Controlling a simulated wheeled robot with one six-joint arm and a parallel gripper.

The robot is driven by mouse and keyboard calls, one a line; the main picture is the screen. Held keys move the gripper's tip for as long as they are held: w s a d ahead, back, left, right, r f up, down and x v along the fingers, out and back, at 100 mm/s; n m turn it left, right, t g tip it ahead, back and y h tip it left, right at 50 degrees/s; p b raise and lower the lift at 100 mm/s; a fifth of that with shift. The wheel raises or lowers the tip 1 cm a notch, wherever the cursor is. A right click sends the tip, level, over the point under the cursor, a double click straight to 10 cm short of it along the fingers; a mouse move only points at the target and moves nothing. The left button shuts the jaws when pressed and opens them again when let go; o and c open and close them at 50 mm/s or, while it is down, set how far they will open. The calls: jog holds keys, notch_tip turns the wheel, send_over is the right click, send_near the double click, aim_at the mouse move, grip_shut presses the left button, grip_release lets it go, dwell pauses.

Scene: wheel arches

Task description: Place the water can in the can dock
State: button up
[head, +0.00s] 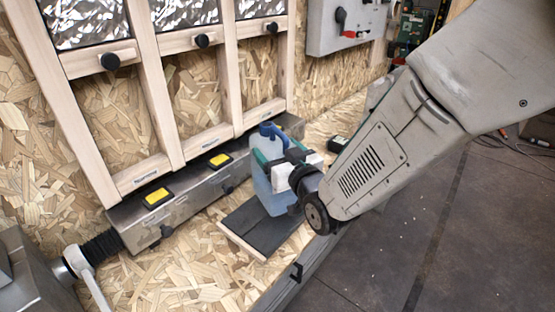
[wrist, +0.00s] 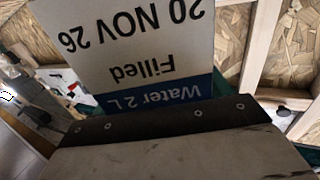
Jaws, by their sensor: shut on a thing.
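The water can (head: 264,196) is a translucent blue jug with a blue cap, upright in the head view. My gripper (head: 283,171) is shut on its upper body, from the right. The can is over the dark pad (head: 243,226) on a light wooden board; I cannot tell whether its base touches the pad. In the wrist view the water can's label (wrist: 130,45) reads, upside down, "Water 2 L", "Filled", "20 NOV 26". My gripper's dark edge (wrist: 160,121) crosses below the label. No part is clearly marked as the can dock.
A metal rail (head: 185,199) with two yellow-faced units (head: 158,197) runs behind the can, under open wooden bays (head: 200,85). A black hose (head: 100,246) joins its left end. The chipboard surface (head: 190,275) is clear at front left. A grey edge with a latch (head: 297,271) borders it.

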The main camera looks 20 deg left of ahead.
jog(key=shift+w+f, duration=0.2)
jog(key=shift+f, duration=1.5)
jog(key=shift+a+f, duration=0.1)
jog(key=o, duration=2)
jog(key=shift+f, duration=0.1)
jog(key=shift+o, duration=0.2)
